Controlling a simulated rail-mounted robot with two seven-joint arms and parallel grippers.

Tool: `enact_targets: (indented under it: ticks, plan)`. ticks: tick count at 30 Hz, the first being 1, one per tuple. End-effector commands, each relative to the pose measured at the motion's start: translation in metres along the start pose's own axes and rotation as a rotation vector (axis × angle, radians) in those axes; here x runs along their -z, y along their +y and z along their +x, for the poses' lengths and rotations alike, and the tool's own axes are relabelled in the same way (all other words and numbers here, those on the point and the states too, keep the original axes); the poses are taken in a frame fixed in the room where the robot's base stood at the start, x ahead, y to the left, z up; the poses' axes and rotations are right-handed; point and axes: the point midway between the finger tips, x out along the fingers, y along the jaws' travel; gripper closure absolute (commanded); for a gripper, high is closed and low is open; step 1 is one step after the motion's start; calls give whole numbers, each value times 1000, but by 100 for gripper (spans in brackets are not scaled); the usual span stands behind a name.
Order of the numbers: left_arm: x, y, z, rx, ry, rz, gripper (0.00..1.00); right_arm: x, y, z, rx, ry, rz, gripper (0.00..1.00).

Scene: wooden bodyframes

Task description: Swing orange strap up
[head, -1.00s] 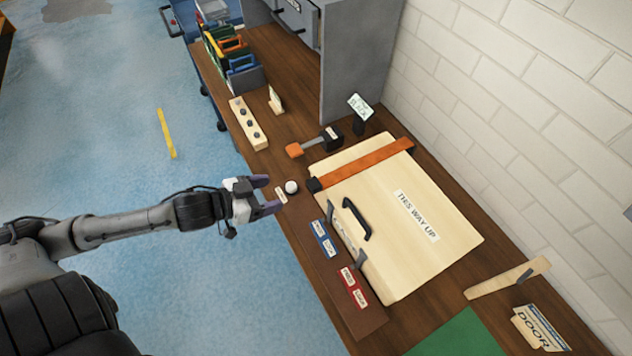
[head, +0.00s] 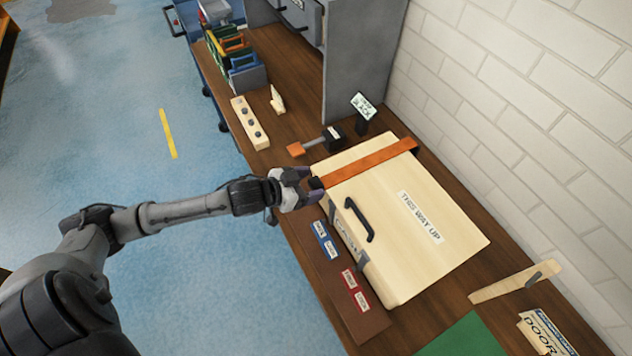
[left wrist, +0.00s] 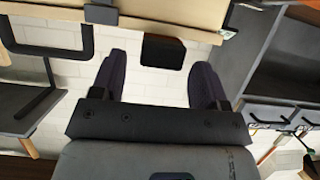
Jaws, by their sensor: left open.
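The orange strap (head: 370,163) lies flat across the far end of the pale wooden box (head: 410,255) marked THIS WAY UP. The strap has a black end (head: 316,183) at the box's front edge; in the left wrist view this black end (left wrist: 163,52) shows ahead, between the fingers. My left gripper (head: 308,189) is open, with its fingertips close to the black end. I cannot tell whether they touch it. A strip of orange shows at the top of the left wrist view. My right gripper is not in view.
A black handle (head: 360,220) stands on the box's near side. An orange-tipped lever (head: 296,149) and a black post with a sign (head: 362,106) stand beyond the strap. Blue and red labelled plates (head: 326,241) lie in front of the box. A grey cabinet (head: 350,60) stands behind.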

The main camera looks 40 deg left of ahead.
Motion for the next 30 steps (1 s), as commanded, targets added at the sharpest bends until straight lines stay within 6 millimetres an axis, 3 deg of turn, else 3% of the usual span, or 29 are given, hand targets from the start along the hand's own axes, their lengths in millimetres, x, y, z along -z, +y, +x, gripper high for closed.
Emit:
enact_targets:
  ticks: [7,20,30]
  plan:
    - [0,0,19,1,0,-2,32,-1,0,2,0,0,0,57]
    - [0,0,23,0,-1,-1,32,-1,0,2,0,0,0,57]
    - [0,0,23,0,-1,-1,63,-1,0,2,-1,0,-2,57]
